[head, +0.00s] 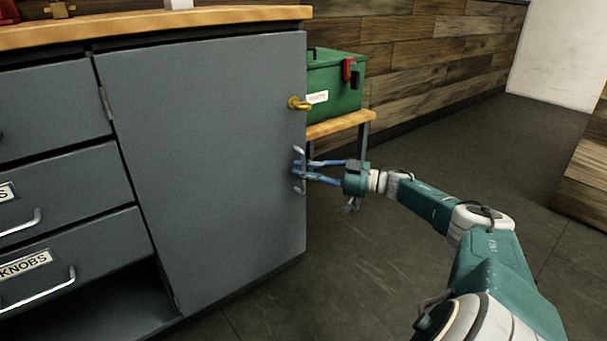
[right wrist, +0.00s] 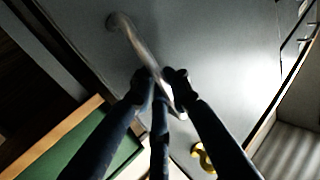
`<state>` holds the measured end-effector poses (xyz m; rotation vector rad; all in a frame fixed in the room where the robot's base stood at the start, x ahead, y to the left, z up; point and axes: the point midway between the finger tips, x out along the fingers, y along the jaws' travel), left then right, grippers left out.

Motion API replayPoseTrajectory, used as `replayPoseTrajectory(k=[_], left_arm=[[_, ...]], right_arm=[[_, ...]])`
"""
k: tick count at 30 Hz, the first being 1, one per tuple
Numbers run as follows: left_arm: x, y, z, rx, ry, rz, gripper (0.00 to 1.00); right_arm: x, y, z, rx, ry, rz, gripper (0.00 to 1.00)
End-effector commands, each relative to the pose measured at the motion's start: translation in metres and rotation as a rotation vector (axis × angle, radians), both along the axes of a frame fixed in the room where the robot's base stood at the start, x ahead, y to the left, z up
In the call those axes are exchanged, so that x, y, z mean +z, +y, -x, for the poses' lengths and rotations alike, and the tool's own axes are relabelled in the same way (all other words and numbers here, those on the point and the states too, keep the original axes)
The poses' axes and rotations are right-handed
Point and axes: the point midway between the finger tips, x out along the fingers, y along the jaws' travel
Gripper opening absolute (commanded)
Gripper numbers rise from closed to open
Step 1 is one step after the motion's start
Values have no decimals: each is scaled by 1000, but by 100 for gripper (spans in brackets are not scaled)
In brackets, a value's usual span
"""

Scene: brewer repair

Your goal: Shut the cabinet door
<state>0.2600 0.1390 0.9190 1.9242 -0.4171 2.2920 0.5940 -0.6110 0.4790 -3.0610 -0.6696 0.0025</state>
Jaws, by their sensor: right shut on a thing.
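The grey cabinet door (head: 205,160) fills the middle of the head view, with hinges on its left side. Its face looks flush or nearly flush with the cabinet front; I cannot tell whether a small gap remains. A metal bar handle (head: 299,152) stands upright near its right edge; it also shows in the right wrist view (right wrist: 134,42). My right gripper (head: 300,171) is shut around the handle, its fingers (right wrist: 163,82) on either side of the bar. A yellow latch (head: 299,103) sits above the handle. My left gripper is out of view.
Drawers (head: 65,183) with handles are left of the door, under a wooden countertop (head: 150,22). A green box (head: 335,85) stands on a small wooden stand (head: 340,124) just behind the door's right edge. The floor (head: 450,165) beyond my right arm is clear.

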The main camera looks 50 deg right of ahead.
Motion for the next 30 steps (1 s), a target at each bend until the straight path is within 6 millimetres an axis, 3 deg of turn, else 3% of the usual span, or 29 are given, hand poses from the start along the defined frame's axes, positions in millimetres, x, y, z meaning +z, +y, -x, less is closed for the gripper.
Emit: replayPoseTrajectory(k=[10, 11, 12, 30], left_arm=[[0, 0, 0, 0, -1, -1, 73], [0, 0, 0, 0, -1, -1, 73], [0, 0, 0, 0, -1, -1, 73], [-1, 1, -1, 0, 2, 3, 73]], right_arm=[[2, -3, -3, -14, -4, -3, 0], [2, -3, -3, -14, -5, -3, 22], [2, -3, -3, -14, -5, -3, 30], [4, -3, -3, -14, -8, -4, 30]])
